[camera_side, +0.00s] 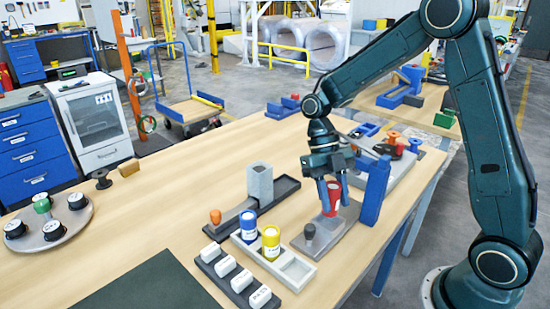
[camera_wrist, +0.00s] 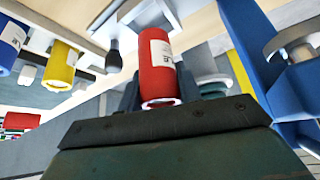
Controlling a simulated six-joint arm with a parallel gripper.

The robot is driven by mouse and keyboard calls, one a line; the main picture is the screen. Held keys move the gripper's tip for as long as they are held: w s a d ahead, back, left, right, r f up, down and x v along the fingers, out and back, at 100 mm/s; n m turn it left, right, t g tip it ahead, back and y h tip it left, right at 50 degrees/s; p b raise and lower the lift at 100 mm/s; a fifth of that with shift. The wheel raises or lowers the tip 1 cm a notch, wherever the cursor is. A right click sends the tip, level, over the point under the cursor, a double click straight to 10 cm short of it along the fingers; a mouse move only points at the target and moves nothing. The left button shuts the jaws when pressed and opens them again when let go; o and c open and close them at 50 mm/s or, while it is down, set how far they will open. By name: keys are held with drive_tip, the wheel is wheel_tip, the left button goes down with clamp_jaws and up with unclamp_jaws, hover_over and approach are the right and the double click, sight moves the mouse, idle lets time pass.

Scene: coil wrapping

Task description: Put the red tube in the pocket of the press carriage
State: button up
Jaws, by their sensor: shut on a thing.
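The red tube (camera_side: 334,200) with a white label is upright between the fingers of my gripper (camera_side: 329,188), which is shut on it. It also shows in the wrist view (camera_wrist: 158,62), with its open end toward the camera. In the side view the tube is over the grey base plate (camera_side: 337,238) of the press, beside the blue press frame (camera_side: 374,192). A dark knob (camera_side: 309,231) stands on that plate's near end and also shows in the wrist view (camera_wrist: 113,58).
A light tray (camera_side: 301,273) left of the press holds a blue tube (camera_side: 248,226) and a yellow tube (camera_side: 271,242). A dark rack with white blocks (camera_side: 228,267) lies beside it. A grey tower (camera_side: 260,184) stands behind.

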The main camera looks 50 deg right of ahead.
sight(333, 217)
drive_tip(key=shift+f, duration=0.3)
drive_tip(key=shift+f, duration=1.85)
drive_tip(key=shift+f, duration=0.15)
drive_tip(key=o, duration=1)
drive_tip(key=shift+v, duration=6.05)
